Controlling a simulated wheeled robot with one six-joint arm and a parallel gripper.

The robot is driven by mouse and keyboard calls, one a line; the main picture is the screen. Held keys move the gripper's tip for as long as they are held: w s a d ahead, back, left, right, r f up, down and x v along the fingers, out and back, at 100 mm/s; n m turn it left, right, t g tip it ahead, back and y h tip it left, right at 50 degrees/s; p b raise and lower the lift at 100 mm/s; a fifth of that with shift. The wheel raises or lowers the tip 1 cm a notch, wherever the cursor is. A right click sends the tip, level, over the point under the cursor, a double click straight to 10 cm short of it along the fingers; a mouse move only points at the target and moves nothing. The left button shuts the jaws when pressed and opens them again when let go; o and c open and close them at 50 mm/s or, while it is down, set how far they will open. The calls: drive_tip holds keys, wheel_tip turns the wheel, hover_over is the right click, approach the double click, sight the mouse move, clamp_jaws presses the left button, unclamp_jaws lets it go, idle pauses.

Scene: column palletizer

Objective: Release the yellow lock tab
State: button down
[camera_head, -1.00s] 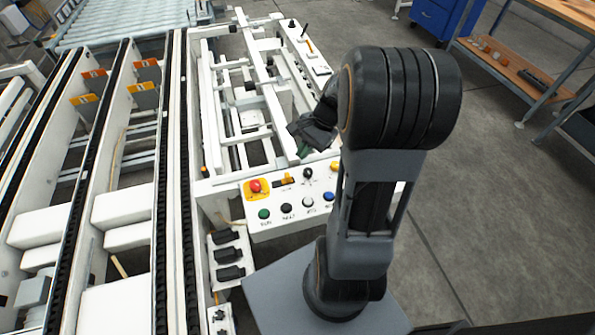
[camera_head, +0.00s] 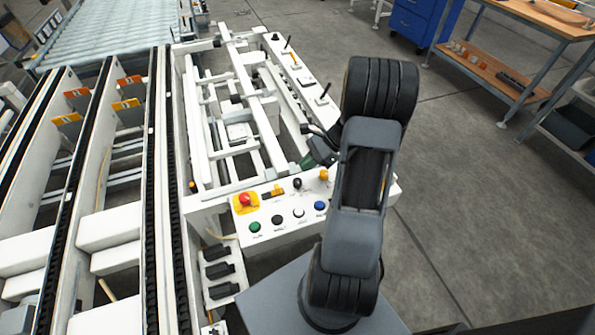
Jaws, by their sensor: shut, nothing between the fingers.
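The white control panel (camera_head: 275,225) is at the front end of the machine. A small yellow tab on a dark base (camera_head: 276,190) sits on its upper row, just right of the red emergency button (camera_head: 246,199). A black knob (camera_head: 297,183) and an orange-yellow knob (camera_head: 323,175) stand further right. I cannot tell for certain which yellow part is the lock tab.
Green, black, white and blue buttons (camera_head: 320,206) line the panel's front. White frame rails (camera_head: 240,75) lie behind it, and levers (camera_head: 325,92) stand on the right rail. Conveyor tracks are at left. Open floor (camera_head: 460,190) lies to the right.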

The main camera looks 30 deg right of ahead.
sight(287, 190)
drive_tip(key=x, duration=0.9)
